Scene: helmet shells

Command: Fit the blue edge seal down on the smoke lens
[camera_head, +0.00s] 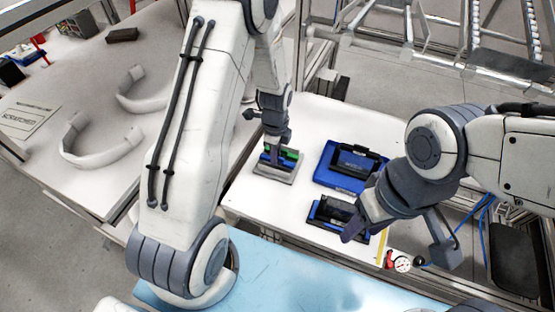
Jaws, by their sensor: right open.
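A grey fixture (272,174) on the white table holds small blue and green parts. My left gripper (274,154) points down right over it, and its fingers partly hide these parts. Whether the fingers are shut on something is too small to tell. A dark, smoke-coloured piece with blue along its edges (328,212) lies near the table's front right. I cannot tell whether the blue is a seal seated on a lens. My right gripper (358,222) is open beside this piece and covers part of its right side.
A blue tray (326,176) with a dark piece in it stands behind the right gripper. A round dial gauge (402,264) is at the front right corner, past a yellow strip (382,247). White curved shells (100,147) lie on the left table. A metal rack (440,62) stands behind.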

